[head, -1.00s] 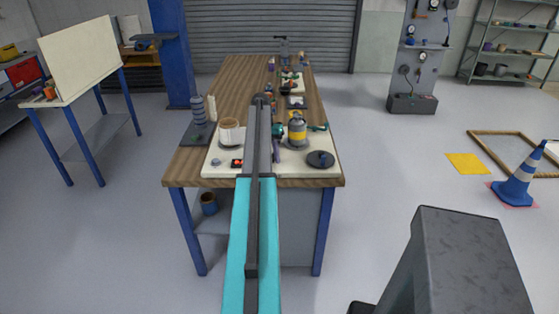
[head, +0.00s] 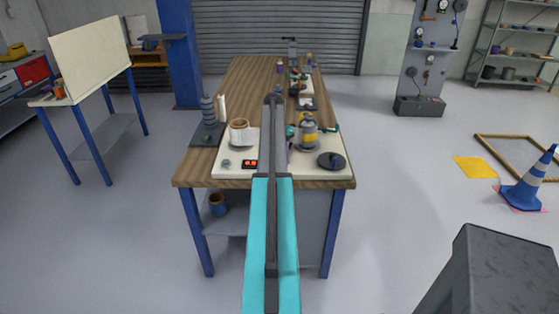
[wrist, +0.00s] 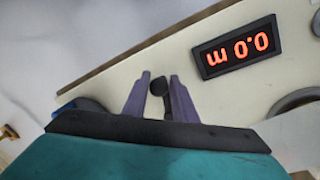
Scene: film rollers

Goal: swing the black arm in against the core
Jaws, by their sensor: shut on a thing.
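My gripper (wrist: 158,95) shows in the wrist view as two purple fingers shut on a small black knob (wrist: 159,87). I take the knob as part of the black arm; the rest of that arm is hidden. In the head view my own arm covers most of this, and only a bit of purple finger (head: 290,151) shows beside it. A grey and yellow roll (head: 309,132) stands to the right. I cannot tell the gap between the black arm and the core.
A dark disc (head: 331,161) lies at the cream board's right. A ribbed grey post (head: 207,118) stands left of the board. Several small items line the bench (head: 240,90) behind.

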